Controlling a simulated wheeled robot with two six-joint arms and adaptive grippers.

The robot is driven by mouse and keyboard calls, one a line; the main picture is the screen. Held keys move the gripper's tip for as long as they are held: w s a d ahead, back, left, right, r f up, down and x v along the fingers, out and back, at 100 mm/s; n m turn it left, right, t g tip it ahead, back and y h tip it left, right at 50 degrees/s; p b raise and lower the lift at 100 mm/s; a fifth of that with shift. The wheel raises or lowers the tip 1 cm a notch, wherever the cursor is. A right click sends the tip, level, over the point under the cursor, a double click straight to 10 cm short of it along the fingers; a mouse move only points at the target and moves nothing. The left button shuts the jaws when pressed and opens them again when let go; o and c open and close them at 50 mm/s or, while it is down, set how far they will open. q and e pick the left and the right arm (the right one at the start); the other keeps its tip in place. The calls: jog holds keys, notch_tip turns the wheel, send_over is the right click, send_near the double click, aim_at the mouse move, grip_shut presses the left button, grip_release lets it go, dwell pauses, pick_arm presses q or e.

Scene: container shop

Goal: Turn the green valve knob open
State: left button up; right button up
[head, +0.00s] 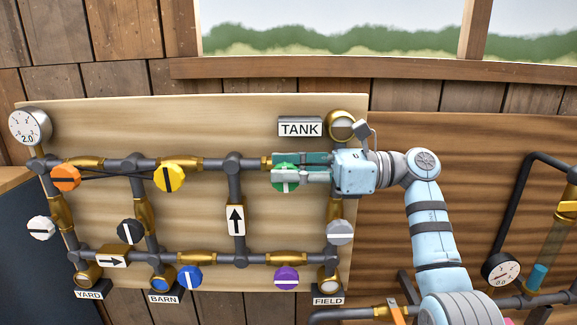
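The green valve knob (287,187) sits on the upper pipe at the right of the pale board, below the TANK sign. Its lower part shows with a white bar that looks upright; my gripper's fingers hide much of the rest. My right gripper (285,168) reaches in from the right, its two fingers level and pointing left, one above the other across the knob. A narrow gap shows between the fingers. I cannot tell whether they touch or grip the knob. My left gripper is not in view.
Other knobs on the board are orange (65,178), yellow (169,178), black (131,231), white (41,228), blue (189,278), purple (286,277) and grey (340,233). A round gauge (30,125) is at upper left. The TANK sign (300,128) is just above my gripper.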

jog(key=shift+s+a, duration=0.15)
jog(key=shift+a, duration=0.55)
jog(key=shift+d, duration=0.1)
jog(key=shift+w+d, duration=0.25)
jog(key=shift+d, duration=0.1)
grip_shut()
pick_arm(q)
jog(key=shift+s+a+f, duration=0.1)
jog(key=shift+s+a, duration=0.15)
